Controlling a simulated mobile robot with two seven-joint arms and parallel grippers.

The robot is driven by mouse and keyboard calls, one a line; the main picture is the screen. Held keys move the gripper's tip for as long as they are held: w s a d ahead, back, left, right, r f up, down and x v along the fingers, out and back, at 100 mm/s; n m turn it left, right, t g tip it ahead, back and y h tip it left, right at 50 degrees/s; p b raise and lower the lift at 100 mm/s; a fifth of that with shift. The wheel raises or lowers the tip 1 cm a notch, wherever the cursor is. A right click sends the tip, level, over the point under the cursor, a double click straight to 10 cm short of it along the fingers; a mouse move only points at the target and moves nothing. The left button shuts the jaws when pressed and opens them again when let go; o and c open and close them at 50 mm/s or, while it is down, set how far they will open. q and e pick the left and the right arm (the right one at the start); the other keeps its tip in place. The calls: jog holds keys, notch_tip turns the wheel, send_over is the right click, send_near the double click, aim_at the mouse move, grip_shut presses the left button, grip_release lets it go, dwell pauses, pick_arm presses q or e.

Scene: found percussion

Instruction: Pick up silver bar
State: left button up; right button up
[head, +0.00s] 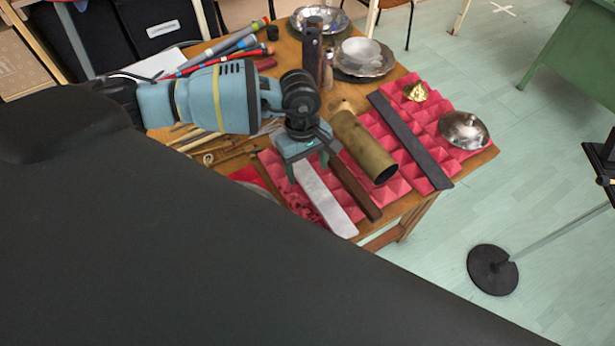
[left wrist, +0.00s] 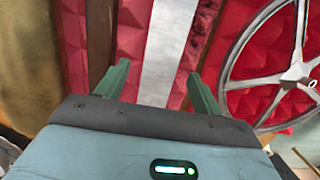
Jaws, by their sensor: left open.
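The silver bar (head: 325,200) lies on the pink pyramid foam (head: 395,187) at the near side of the wooden table. My left gripper (head: 307,165) is open above the bar's far end, pointing down. In the left wrist view, the silver bar (left wrist: 172,45) runs between the two green fingertips (left wrist: 160,73), which stand apart on either side of it. Whether the fingers touch it cannot be told. The bar's far end is hidden under the gripper in the head view. My right gripper is not in view.
A brown wooden bar (head: 357,190) lies close right of the silver bar. Beyond it are a brass tube (head: 362,145) and a dark bar (head: 408,140). A spoked metal wheel (left wrist: 228,85) is close to the right finger in the left wrist view. A metal lid (head: 464,130) sits far right.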

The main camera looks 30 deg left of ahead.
pick_arm(q)
jog(key=shift+d+f, duration=0.1)
jog(key=shift+f, duration=0.8)
jog(key=shift+r, duration=0.1)
grip_shut()
